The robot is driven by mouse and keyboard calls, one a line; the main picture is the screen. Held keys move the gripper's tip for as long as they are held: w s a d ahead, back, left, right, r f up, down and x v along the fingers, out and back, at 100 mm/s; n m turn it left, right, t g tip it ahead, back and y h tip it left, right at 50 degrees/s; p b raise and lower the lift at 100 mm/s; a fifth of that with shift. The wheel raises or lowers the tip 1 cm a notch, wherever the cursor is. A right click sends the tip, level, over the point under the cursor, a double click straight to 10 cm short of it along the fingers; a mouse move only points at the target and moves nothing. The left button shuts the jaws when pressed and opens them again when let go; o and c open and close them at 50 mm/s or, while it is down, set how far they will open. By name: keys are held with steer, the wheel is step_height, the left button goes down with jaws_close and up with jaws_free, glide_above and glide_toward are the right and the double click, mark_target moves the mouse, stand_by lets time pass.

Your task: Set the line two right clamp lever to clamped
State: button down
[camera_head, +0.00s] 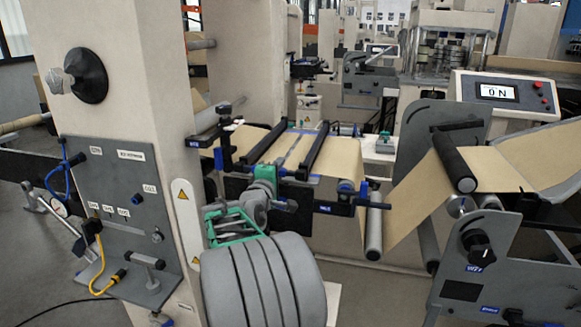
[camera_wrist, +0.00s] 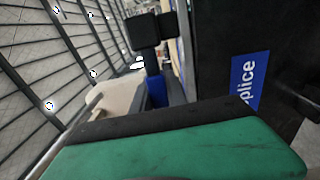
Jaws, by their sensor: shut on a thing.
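My gripper (camera_head: 272,188), with green parts, is at the front of the splice table, close to the near end of the right black clamp bar (camera_head: 312,150). It is shut on what seems to be the clamp lever, largely hidden by the jaws. In the wrist view one green finger with a black edge (camera_wrist: 180,145) crosses the bottom. Beyond it are a black fitting with a blue stem (camera_wrist: 155,90) and a black panel with a blue splice label (camera_wrist: 245,80). I cannot tell the lever's setting.
The left clamp bar (camera_head: 265,145) lies across the kraft web. A black-and-blue post (camera_head: 222,158) stands left of it. A roller (camera_head: 374,228) and hanging web are right of my gripper. A beige column with a grey panel (camera_head: 115,215) stands left. A display (camera_head: 497,92) reads ON.

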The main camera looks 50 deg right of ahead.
steer(key=shift+f, duration=0.15)
steer(key=c, duration=1.3)
jaws_free()
steer(key=b+v, duration=0.1)
steer(key=v, duration=0.6)
steer(key=shift+s+a, duration=0.2)
steer(key=shift+a, duration=0.2)
